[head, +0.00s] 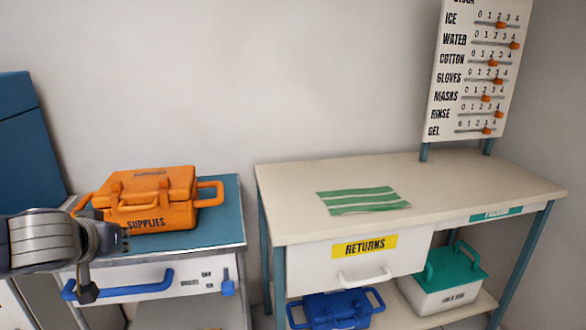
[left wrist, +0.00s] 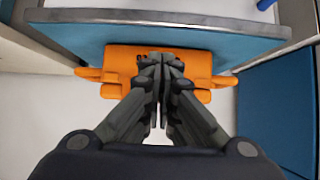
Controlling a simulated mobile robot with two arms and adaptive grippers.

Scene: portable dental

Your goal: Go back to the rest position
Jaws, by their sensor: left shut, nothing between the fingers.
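My left arm comes in from the left edge in the head view. Its dark gripper (head: 88,292) hangs down in front of the drawer of the blue-topped cart (head: 222,215). In the left wrist view the left gripper (left wrist: 160,65) has its fingers together with nothing between them. The orange supplies case (head: 150,200) stands closed on the cart top, behind the gripper. It also shows beyond the fingertips in the left wrist view (left wrist: 120,62). My right gripper is in neither view.
A beige table (head: 480,185) with a green-striped cloth (head: 362,200) and a RETURNS drawer (head: 345,262) stands right of the cart. A blue case (head: 338,310) and a green-lidded box (head: 445,290) sit below. A stock board (head: 472,70) stands behind. The cart drawer has a blue handle (head: 120,290).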

